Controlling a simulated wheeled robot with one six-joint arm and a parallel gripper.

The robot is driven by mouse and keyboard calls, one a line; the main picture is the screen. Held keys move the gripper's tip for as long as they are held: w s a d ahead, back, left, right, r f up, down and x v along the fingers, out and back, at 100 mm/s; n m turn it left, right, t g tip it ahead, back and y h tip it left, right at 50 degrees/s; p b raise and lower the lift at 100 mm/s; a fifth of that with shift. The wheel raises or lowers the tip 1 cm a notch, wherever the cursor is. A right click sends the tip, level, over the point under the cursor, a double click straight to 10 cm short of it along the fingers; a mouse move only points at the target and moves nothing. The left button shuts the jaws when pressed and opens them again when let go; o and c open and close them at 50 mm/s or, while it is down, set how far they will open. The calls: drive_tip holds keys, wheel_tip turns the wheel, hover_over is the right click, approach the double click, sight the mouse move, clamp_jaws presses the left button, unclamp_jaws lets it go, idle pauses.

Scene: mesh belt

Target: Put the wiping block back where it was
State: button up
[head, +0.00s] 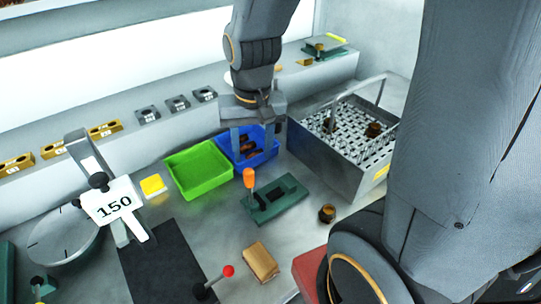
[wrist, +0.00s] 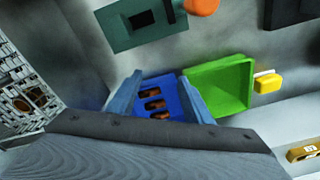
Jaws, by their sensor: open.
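A small yellow block (head: 153,185) lies on the metal worktop left of the green tray (head: 198,170). It also shows in the wrist view (wrist: 267,83), beside the green tray. A tan block (head: 260,262) lies near the front of the worktop. I cannot tell for sure which of the two is the wiping block. My gripper (head: 255,143) is open, pointing down over the blue bin (head: 262,160). In the wrist view its fingers (wrist: 157,92) frame the blue bin, which holds several brown parts. Nothing is visibly held between them.
A perforated metal basket (head: 335,165) with a raised handle stands right of the blue bin. A green fixture with an orange knob (head: 250,178) stands in front. A dial with a "150" card (head: 113,205), a dark mat (head: 165,265) and a red-knobbed lever (head: 228,271) are at left and front.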

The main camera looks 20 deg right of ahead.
drive_tip(key=s+d+n, duration=0.1)
drive_tip(key=s+d+f+n, duration=0.1)
drive_tip(key=s+d, duration=0.1)
drive_tip(key=shift+d+n, duration=0.2)
drive_tip(key=shift+n, duration=0.1)
idle(1.1)
